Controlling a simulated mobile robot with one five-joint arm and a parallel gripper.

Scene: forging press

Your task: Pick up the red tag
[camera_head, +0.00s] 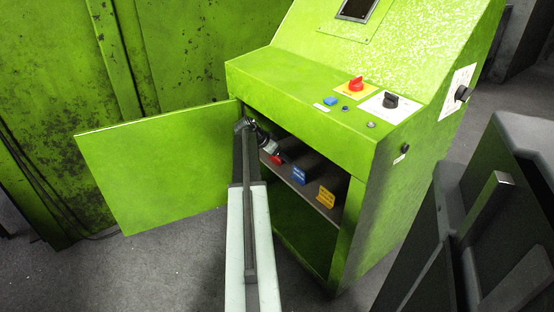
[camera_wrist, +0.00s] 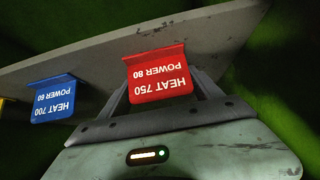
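The red tag (camera_wrist: 158,85) is a bent plate marked "HEAT 750 POWER 80", upside down in the wrist view. It stands at the edge of a grey shelf (camera_wrist: 75,65). In the head view the red tag (camera_head: 277,159) is at the left end of that shelf inside the green cabinet. My gripper (camera_wrist: 163,88) is at the tag, with its dark fingers spread apart, one to each side of it. The fingertips are partly hidden, and I cannot tell whether they touch the tag. My gripper also shows in the head view (camera_head: 268,148).
A blue tag (camera_head: 299,175), marked "HEAT 700 POWER 60", and a yellow tag (camera_head: 326,196) stand farther right on the shelf. The cabinet door (camera_head: 150,165) hangs open on the left. The control panel with knobs (camera_head: 356,84) is above the opening.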

